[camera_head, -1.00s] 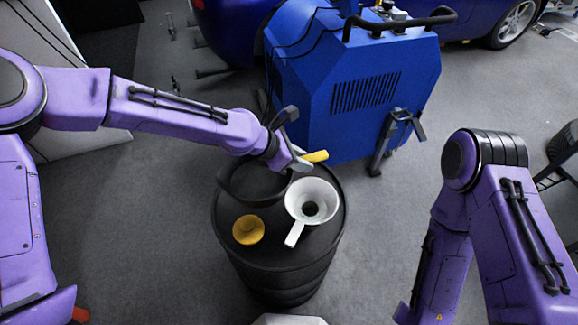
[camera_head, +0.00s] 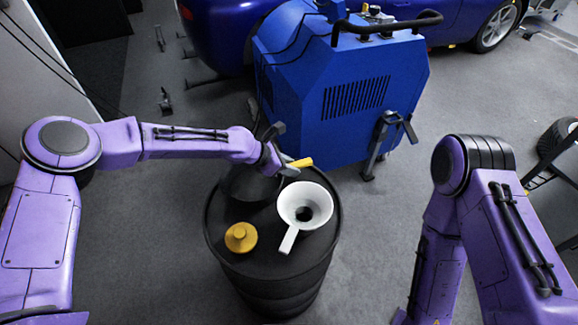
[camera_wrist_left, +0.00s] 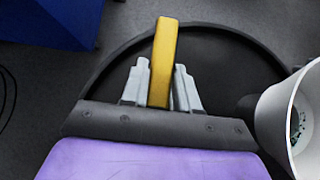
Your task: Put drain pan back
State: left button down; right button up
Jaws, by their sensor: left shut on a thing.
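The drain pan (camera_head: 246,187) appears as a dark, shallow round pan at the back left of the black drum's top, partly hidden under my left wrist. A yellow bar (camera_head: 301,163), which looks like its handle, sticks out past my left gripper (camera_head: 285,168). In the left wrist view the gripper (camera_wrist_left: 160,88) is shut on this yellow bar (camera_wrist_left: 163,60), with a dark round rim behind it. I cannot tell whether the pan rests fully on the drum. My right arm (camera_head: 470,215) shows at the right; its gripper is out of view.
The black drum (camera_head: 270,262) also carries a white funnel (camera_head: 318,205) at right and a yellow cap-like piece (camera_head: 240,238) at the front left. A blue machine (camera_head: 345,130) stands close behind. A blue car (camera_head: 225,40) is beyond. Grey floor is clear around the drum's front.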

pick_arm(q)
jog(key=shift+f, duration=0.15)
jog(key=c, duration=0.8)
grip_release()
jog(key=shift+c, duration=0.2)
jog(key=shift+r, duration=0.25)
jog(key=p+v, duration=0.2)
jog(key=v, duration=1)
jog(key=shift+f, duration=0.1)
